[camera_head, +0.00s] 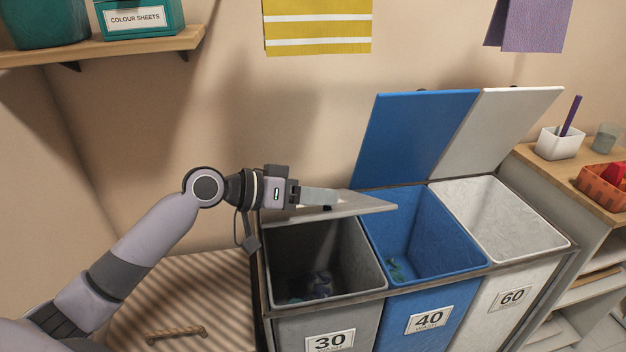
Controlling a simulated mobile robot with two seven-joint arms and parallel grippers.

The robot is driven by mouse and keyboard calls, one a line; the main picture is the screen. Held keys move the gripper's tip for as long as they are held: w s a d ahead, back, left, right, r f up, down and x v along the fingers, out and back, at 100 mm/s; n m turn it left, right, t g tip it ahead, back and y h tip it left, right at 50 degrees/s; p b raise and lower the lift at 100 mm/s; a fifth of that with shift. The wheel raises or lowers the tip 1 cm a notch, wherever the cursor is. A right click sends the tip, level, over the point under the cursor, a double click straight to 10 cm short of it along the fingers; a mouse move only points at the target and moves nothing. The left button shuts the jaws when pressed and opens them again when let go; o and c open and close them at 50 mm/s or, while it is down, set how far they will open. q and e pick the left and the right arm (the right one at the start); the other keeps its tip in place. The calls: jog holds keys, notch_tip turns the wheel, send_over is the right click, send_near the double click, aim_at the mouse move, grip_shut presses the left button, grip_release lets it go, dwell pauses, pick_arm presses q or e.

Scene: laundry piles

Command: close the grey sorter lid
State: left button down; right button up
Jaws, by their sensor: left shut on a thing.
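The grey sorter lid (365,206) is partly raised over the back of the grey bin (334,250), tilted at a shallow angle. The bin's front opening is uncovered, with dark crumpled cloth low inside. My left gripper (326,198) is at the lid's upper face, shut on the lid, with a small dark part showing under its fingertips. The fingers hide part of the lid. My right gripper is not in view.
The blue lid (415,135) and white lid (500,125) stand open against the wall. The blue bin (415,235) holds some cloth; the white bin (505,220) looks empty. A shelf (110,48) is at upper left, a side counter (560,172) at right.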

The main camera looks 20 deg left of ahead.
pick_arm(q)
jog(key=s+d+f+m+t+b, duration=0.1)
jog(key=s+f+m+b, duration=0.1)
jog(key=f+b, duration=0.3)
jog(key=s+d+f+m+t+b, duration=0.1)
jog(key=f+b, duration=0.4)
jog(key=f, duration=0.6)
jog(key=shift+s+d+m+y, duration=0.4)
jog(key=shift+s+d+m, duration=0.4)
jog(key=shift+s+m, duration=0.15)
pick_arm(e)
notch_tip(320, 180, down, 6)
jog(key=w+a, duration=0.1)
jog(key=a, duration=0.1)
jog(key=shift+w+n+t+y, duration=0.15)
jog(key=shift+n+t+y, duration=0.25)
pick_arm(q)
jog(key=shift+f, duration=0.15)
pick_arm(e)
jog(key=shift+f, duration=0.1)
pick_arm(q)
jog(key=c, duration=0.8)
grip_release()
jog(key=shift+o, duration=0.2)
